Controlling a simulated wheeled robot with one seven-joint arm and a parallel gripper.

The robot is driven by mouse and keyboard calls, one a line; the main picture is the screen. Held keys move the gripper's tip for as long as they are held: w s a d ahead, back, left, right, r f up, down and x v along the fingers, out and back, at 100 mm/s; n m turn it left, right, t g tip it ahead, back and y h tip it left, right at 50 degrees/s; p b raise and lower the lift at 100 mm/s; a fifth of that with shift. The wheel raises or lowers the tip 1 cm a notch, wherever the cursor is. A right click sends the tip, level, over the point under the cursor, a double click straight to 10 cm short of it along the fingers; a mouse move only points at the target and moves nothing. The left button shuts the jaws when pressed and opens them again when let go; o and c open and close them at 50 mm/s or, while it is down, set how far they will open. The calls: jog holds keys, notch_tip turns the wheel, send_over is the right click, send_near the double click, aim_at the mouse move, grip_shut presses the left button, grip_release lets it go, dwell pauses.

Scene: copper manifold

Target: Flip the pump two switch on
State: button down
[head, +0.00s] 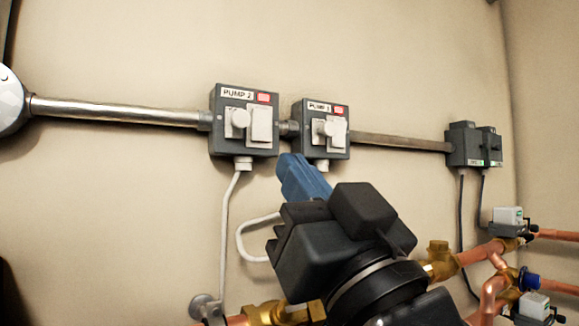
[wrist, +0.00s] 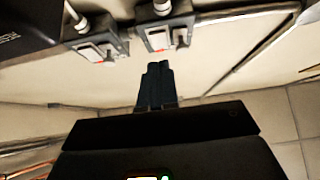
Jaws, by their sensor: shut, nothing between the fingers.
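The pump two switch box (head: 244,121) is a dark grey box on the wall, labelled PUMP 2. In the wrist view, which looks upside down, this box appears to be the right one (wrist: 165,36). My gripper (head: 287,160) has blue fingers, shut and empty. In the head view its tips are below and right of the pump two box, by the neighbouring box's lower left. In the wrist view the fingertips (wrist: 157,66) point toward the boxes with a visible gap.
A similar pump box (head: 321,128) with a red indicator sits just right; its number is hard to read. A metal conduit (head: 120,110) joins the boxes. A white cable (head: 227,230) hangs below pump two. Copper pipes and brass fittings (head: 438,262) lie low at right.

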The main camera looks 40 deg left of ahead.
jog(key=s+d+f+b, duration=0.1)
jog(key=d+f+b, duration=0.1)
jog(key=f, duration=0.3)
jog(key=shift+s+d+f+b, duration=0.2)
jog(key=shift+s+d+b, duration=0.1)
jog(key=shift+d, duration=0.55)
jog(key=d+f+m+t+h+p, duration=0.2)
jog(key=d+f+m+t+h, duration=0.9)
jog(key=d+f+m+h, duration=0.8)
jog(key=s+d+f+n+g+h+p, duration=0.1)
jog(key=s+d+f+n, duration=0.1)
jog(key=s+d+f, duration=0.4)
jog(key=s+d+f+n+g+h, duration=0.1)
jog(key=s+d+f+h, duration=0.1)
jog(key=s+d+f, duration=0.45)
jog(key=s+d+f+n+g+h, duration=0.1)
jog(key=s+d+f+g, duration=0.1)
jog(key=s, duration=0.4)
jog(key=s+d+f+n+g+h+p, duration=0.1)
jog(key=s+d+f, duration=0.1)
jog(key=s+d, duration=0.2)
jog(key=s, duration=0.3)
jog(key=shift+d+g, duration=0.35)
jog(key=shift+g, duration=0.05)
jog(key=shift+f, duration=0.1)
